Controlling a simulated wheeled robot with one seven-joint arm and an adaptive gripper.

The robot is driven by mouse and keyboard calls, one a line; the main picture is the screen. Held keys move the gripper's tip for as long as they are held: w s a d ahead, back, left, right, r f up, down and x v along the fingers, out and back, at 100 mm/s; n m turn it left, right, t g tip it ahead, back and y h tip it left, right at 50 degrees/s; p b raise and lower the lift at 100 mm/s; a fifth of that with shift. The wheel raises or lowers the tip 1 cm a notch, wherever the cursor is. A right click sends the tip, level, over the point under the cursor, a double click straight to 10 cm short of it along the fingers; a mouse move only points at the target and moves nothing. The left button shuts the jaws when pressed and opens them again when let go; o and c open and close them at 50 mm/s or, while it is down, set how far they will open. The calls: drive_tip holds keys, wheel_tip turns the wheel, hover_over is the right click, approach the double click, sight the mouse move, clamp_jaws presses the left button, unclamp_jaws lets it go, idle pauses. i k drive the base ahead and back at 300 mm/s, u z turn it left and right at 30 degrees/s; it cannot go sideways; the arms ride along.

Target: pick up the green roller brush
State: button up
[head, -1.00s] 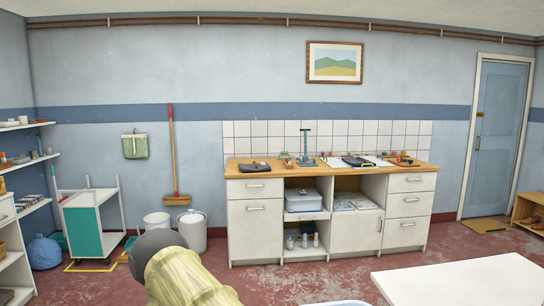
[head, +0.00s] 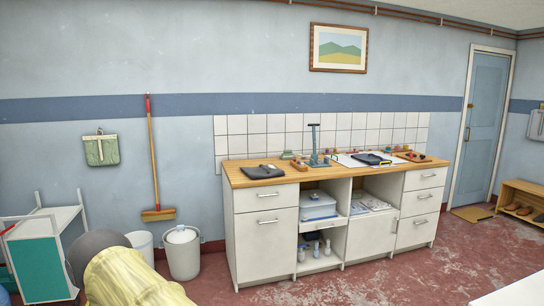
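The wooden worktop (head: 232,176) of the white cabinet runs along the tiled wall and carries several small items. A small green item (head: 287,155) lies at the back of the worktop, left of a blue-green upright stand (head: 314,142). It may be the green roller brush, but it is too small to tell. My gripper is not in view; only a yellow-covered part of my arm with a dark grey rounded end shows at the lower left.
A dark folded cloth (head: 263,171) and a dark blue item (head: 371,159) lie on the worktop. White bins (head: 183,254) and a trolley (head: 38,262) stand left of the cabinet. A white table corner (head: 515,290) is at lower right. Red floor before the cabinet is clear.

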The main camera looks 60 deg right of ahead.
sight(287, 153)
drive_tip(key=u, duration=0.05)
drive_tip(key=i, duration=0.2)
drive_tip(key=z, duration=1.85)
drive_tip(key=i, duration=3.6)
drive_tip(key=z, duration=2.85)
drive_tip(key=i, duration=0.95)
drive_tip(key=u, duration=0.7)
